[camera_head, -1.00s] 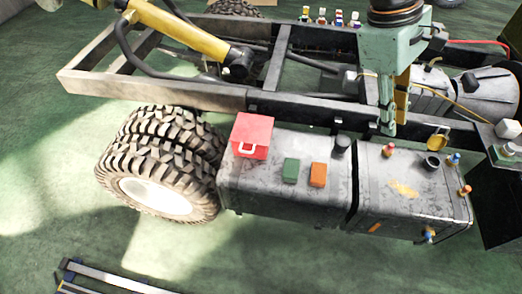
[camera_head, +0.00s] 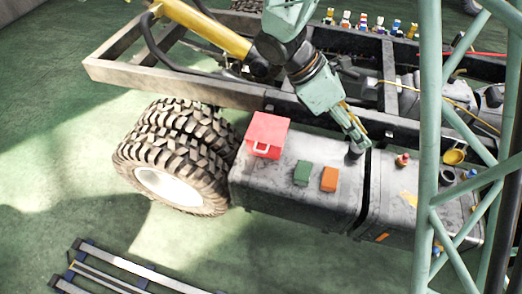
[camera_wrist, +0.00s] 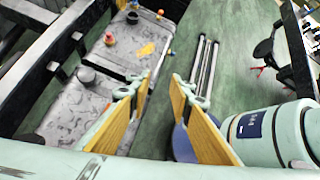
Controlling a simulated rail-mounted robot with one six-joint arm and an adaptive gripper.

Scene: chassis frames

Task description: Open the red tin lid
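The red tin (camera_head: 267,133) sits on the left end of the grey tank's top, with a pale handle on its front side. Its lid looks closed. My gripper (camera_head: 359,141) is to the right of the tin, near the black cap on the tank, and apart from the tin. In the wrist view, the two yellow-padded fingers of my gripper (camera_wrist: 161,78) are spread with nothing between them. The red tin is not in the wrist view.
A green block (camera_head: 302,173) and an orange block (camera_head: 329,179) lie on the grey tank (camera_head: 290,200) right of the tin. The dark cap (camera_wrist: 87,75) stands up from it. The chassis rail (camera_head: 190,92) runs behind. A green lattice column (camera_head: 428,150) covers the right side.

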